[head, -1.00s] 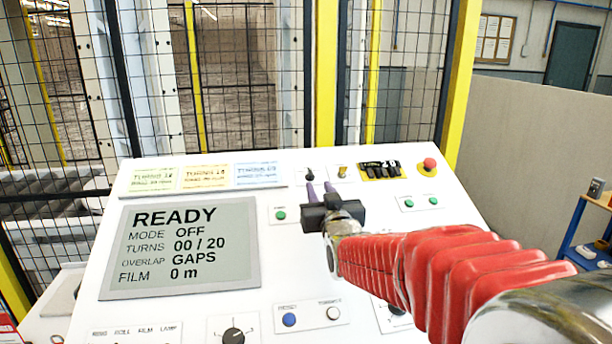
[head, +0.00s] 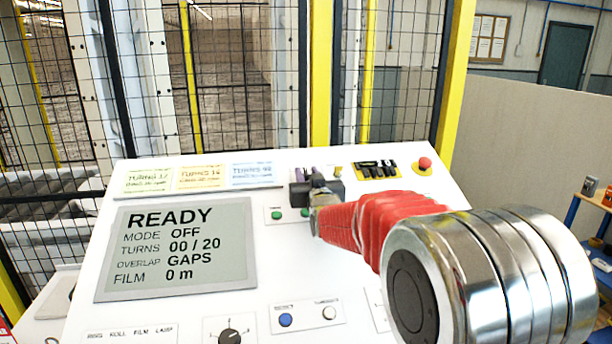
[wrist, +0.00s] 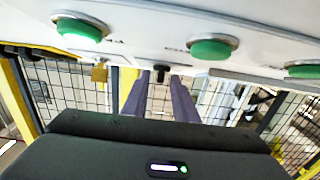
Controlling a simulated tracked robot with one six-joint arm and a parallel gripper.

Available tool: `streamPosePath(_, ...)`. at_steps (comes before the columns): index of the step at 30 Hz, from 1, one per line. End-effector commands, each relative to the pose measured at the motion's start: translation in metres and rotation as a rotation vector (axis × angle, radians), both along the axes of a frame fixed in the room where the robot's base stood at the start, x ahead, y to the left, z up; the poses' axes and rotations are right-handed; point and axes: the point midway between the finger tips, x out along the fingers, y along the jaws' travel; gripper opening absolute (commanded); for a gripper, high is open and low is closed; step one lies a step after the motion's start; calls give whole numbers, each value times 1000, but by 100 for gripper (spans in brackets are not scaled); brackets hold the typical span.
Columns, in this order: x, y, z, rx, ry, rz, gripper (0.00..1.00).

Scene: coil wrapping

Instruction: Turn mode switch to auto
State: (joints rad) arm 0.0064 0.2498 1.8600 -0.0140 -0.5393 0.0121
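A small black switch knob (wrist: 160,73) on the white panel shows in the wrist view, between the tips of my gripper's two purple fingers. My gripper (wrist: 157,84) is open, with a gap on both sides of the knob. I cannot tell how far the fingertips reach past it. In the head view my gripper (head: 308,173) is at the panel's upper edge and largely hides this knob. No label on it is readable, so I cannot confirm that it is the mode switch. The panel display (head: 180,250) reads READY, MODE OFF.
A brass padlock-like part (wrist: 99,73) sits beside the knob. Green buttons (wrist: 209,48) lie close to the gripper. A red emergency button (head: 425,163) and black number wheels (head: 377,169) are to the right. A mesh fence (head: 240,80) stands behind the panel.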

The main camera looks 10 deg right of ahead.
Motion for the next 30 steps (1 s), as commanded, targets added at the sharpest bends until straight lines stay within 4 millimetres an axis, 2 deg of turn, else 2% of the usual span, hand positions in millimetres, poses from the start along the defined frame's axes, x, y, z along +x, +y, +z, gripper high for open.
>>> streamPosePath(8, 1, 0, 0, 0, 0, 0, 26)
streamPosePath(19, 1, 0, 0, 0, 1, 0, 0)
streamPosePath(25, 1, 0, -1, 0, 2, -1, 0)
streamPosePath(26, 0, 7, -1, 1, 2, 2, 0)
streamPosePath(30, 0, 2, -1, 0, 2, 0, 0)
